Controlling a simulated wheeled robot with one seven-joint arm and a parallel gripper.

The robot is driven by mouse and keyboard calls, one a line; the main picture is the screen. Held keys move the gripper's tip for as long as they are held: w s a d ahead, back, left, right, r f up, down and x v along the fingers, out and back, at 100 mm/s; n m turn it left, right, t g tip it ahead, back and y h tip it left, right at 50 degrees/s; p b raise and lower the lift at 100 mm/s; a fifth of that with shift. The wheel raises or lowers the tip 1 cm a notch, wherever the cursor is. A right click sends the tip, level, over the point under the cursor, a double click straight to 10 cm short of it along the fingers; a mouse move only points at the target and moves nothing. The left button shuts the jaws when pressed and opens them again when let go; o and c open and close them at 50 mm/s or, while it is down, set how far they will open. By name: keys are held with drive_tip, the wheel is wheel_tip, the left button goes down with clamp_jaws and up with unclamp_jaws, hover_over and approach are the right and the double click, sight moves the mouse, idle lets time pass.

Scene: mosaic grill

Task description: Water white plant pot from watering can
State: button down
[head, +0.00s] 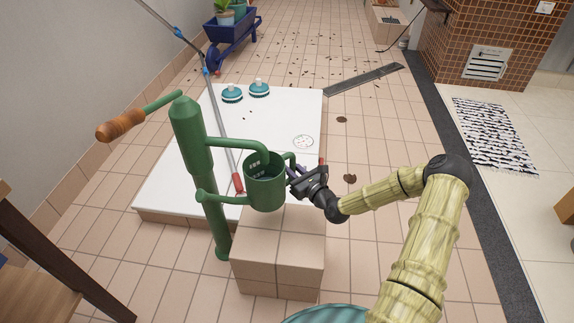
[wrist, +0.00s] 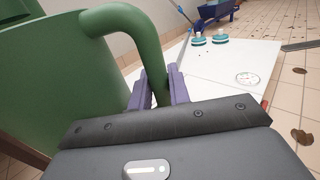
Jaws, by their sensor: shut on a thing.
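The green watering can (head: 265,188) is upright, above or on the tiled block; I cannot tell whether it touches. Its open top is below the pump's spout, and a thin green tube, apparently its own spout, points left across the pump post. Pale marks show inside it. My gripper (head: 298,178) is at its right side. In the wrist view, the purple fingers (wrist: 160,90) are shut on the can's curved handle (wrist: 135,35), beside the can body (wrist: 50,80). A pale pot with a plant (head: 224,18) stands in the blue wheelbarrow; I cannot tell whether it is white.
A green hand pump (head: 190,140) with a wooden grip stands left of the can. The tiled block (head: 280,255) is below the can. A white platform (head: 180,170) carries two teal items and a leaning pole. The blue wheelbarrow (head: 232,50) stands far back. Open tiled floor lies right.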

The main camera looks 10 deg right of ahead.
drive_tip(key=s+f+m+t+h+p, duration=0.1)
drive_tip(key=s+m+h+p, duration=0.4)
drive_tip(key=s+h+p, duration=0.1)
drive_tip(key=shift+s+f+t+h+p, duration=0.25)
drive_tip(key=shift+t+h+p, duration=0.15)
drive_tip(key=shift+h+p, duration=0.65)
drive_tip(key=shift+w, duration=0.15)
